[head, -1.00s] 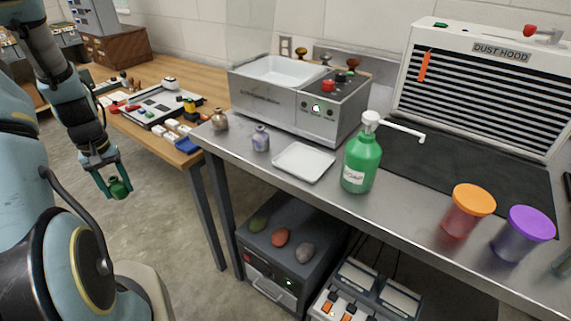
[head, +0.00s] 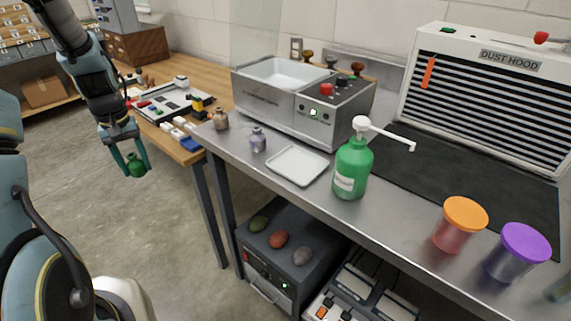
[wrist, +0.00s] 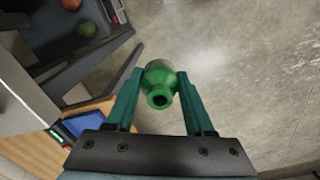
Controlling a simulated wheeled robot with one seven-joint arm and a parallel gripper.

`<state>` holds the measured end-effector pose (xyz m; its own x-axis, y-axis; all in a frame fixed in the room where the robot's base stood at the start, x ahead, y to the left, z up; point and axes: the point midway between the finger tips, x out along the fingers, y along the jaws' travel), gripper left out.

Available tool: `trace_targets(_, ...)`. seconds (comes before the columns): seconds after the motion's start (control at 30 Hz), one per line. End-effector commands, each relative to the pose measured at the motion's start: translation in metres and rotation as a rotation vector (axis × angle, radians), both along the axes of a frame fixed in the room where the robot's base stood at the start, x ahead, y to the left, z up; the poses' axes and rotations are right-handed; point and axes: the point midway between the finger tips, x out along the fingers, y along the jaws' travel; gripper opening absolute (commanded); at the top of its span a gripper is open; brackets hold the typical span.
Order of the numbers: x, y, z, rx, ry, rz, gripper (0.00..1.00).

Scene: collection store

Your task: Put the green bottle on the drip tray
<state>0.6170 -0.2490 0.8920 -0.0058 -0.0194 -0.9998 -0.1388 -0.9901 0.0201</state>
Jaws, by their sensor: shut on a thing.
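My gripper (head: 132,163) is shut on a small green bottle (head: 136,167), held upright over the floor, left of the steel bench. In the wrist view the green bottle (wrist: 160,85) sits between the two fingers, its dark open mouth facing the camera. The drip tray (head: 298,166) is a flat white tray on the bench, near its front edge, in front of the ultrasonic cleaner; nothing is on it. The gripper is to the left of the tray and apart from it.
A small purplish bottle (head: 258,140) and a brown bottle (head: 221,120) stand left of the tray. A large green pump bottle (head: 352,168) stands close on its right. The ultrasonic cleaner (head: 270,105) is behind. Orange-lidded (head: 459,226) and purple-lidded (head: 517,254) jars stand further right.

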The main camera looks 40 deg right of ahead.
Motion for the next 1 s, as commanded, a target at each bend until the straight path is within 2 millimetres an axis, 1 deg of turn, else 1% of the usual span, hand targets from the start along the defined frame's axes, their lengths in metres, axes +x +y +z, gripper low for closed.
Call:
trace_targets(0.03, -0.001, -0.015, 0.007, -0.003, -0.003, -0.021, 0.00)
trace_targets(0.17, -0.009, -0.055, 0.026, -0.007, -0.003, -0.071, 0.00)
trace_targets(0.27, -0.022, -0.096, 0.047, -0.009, -0.001, -0.123, 0.00)
trace_targets(0.3, -0.029, -0.114, 0.056, -0.009, 0.000, -0.145, 0.00)
trace_targets(0.37, -0.041, -0.140, 0.070, -0.011, 0.001, -0.178, 0.00)
trace_targets(0.4, -0.050, -0.157, 0.079, -0.009, 0.002, -0.201, 0.00)
trace_targets(0.47, -0.065, -0.180, 0.094, -0.009, 0.002, -0.233, 0.00)
trace_targets(0.5, -0.076, -0.195, 0.103, -0.008, 0.002, -0.254, 0.00)
trace_targets(0.57, -0.093, -0.217, 0.117, -0.006, 0.002, -0.286, 0.00)
trace_targets(0.6, -0.106, -0.231, 0.127, -0.005, 0.001, -0.308, 0.00)
trace_targets(0.67, -0.126, -0.251, 0.142, -0.003, 0.001, -0.341, 0.00)
trace_targets(0.7, -0.140, -0.263, 0.151, -0.002, 0.000, -0.361, 0.00)
trace_targets(0.8, -0.173, -0.286, 0.173, 0.004, -0.003, -0.407, 0.00)
trace_targets(0.9, -0.203, -0.304, 0.191, 0.008, -0.006, -0.446, 0.00)
trace_targets(1.0, -0.229, -0.317, 0.197, 0.013, -0.008, -0.478, 0.00)
